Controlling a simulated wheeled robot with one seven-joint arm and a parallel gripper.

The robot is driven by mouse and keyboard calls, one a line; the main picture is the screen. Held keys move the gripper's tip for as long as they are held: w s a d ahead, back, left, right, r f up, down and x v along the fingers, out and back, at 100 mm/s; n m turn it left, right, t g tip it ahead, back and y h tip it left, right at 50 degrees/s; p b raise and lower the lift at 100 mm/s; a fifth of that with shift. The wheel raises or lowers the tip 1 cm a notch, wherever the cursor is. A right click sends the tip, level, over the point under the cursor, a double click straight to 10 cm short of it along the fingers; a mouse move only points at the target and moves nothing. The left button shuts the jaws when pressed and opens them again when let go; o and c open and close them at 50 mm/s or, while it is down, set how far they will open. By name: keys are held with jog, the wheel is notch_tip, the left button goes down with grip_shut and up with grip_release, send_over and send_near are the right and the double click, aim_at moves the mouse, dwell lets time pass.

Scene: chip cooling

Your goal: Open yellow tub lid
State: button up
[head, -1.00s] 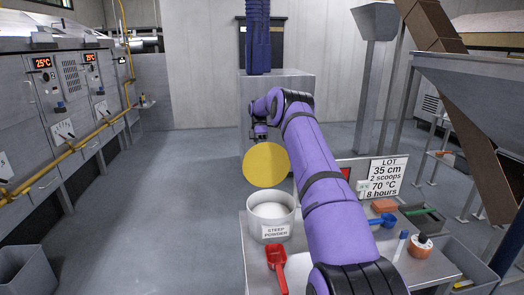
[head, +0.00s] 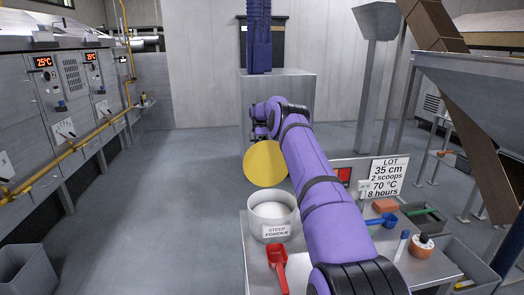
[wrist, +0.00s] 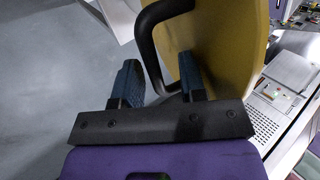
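The yellow lid (head: 265,164) stands upright just behind the white tub (head: 292,217) labelled "STEEP POWDER". The tub's top is uncovered and pale powder (head: 271,210) shows inside. In the wrist view the lid (wrist: 228,45) fills the upper right, with its black loop handle (wrist: 147,45) toward me. My gripper (wrist: 161,72) has its two fingers apart, one on each side of the handle's lower end, with visible gaps. In the head view my gripper (head: 259,130) is just above and behind the lid, partly hidden by my arm.
A red scoop (head: 277,262) lies in front of the tub on the metal table (head: 258,277). A blue scoop (head: 383,220), an orange block (head: 385,206) and an orange-white container (head: 421,246) lie at the right. A sign (head: 385,177) stands behind.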

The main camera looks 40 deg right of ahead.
jog(key=shift+r, duration=2)
jog(key=s+a, duration=0.3)
jog(key=s, duration=0.4)
jog(key=s+a+r, duration=0.1)
jog(key=s+a, duration=0.3)
jog(key=s, duration=0.3)
jog(key=shift+a+r, duration=0.25)
jog(key=shift+a, duration=0.05)
